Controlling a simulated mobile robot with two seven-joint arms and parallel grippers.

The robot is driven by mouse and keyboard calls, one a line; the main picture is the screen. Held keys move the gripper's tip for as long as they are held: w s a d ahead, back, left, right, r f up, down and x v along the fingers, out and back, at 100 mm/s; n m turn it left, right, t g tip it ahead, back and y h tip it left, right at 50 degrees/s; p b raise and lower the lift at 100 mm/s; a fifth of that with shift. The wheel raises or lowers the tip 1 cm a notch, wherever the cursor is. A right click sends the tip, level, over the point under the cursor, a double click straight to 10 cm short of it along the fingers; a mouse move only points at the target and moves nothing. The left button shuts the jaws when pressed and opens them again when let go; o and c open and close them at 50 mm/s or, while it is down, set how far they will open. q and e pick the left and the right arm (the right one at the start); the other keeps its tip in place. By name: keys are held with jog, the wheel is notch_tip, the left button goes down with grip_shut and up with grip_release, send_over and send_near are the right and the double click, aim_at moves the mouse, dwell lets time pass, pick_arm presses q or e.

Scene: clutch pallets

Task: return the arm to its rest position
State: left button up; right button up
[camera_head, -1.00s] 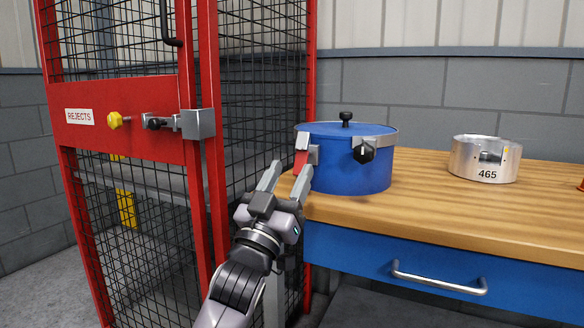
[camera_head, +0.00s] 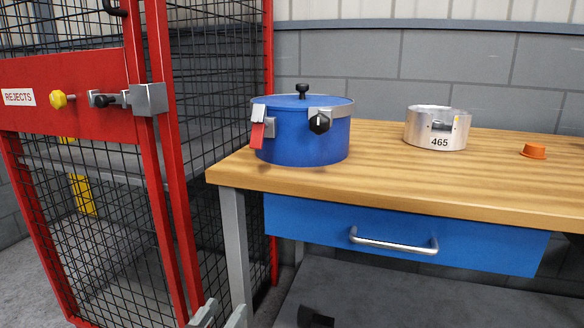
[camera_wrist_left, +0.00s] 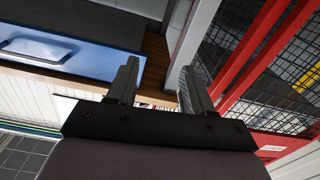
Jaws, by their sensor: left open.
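My left gripper (camera_head: 222,316) shows only its fingertips at the bottom edge of the head view, below the left end of the table. In the left wrist view its two fingers (camera_wrist_left: 158,88) are spread apart with nothing between them. The rest of my left arm is out of the head view. My right gripper is not in view.
A wooden-topped workbench (camera_head: 380,182) with a blue drawer (camera_head: 330,222) holds a blue lidded pot (camera_head: 305,145), a metal ring marked 465 (camera_head: 437,130) and an orange cup (camera_head: 534,151). A red mesh cage (camera_head: 78,105) marked REJECTS stands left.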

pick_arm(q)
jog(key=s+f+g, duration=0.5)
jog(key=s+f, duration=0.5)
jog(key=s, duration=0.5)
jog(key=s+a+r+g+y+p, duration=0.1)
jog(key=a+r+p, duration=0.3)
jog(key=p, duration=1)
jog(key=s+a+r+y+p, duration=0.2)
jog(key=r+p, duration=0.8)
jog(key=p, duration=0.5)
jog(key=shift+s+a+r+g, duration=0.4)
jog(key=shift+s+a, duration=0.45)
jog(key=shift+a, duration=0.35)
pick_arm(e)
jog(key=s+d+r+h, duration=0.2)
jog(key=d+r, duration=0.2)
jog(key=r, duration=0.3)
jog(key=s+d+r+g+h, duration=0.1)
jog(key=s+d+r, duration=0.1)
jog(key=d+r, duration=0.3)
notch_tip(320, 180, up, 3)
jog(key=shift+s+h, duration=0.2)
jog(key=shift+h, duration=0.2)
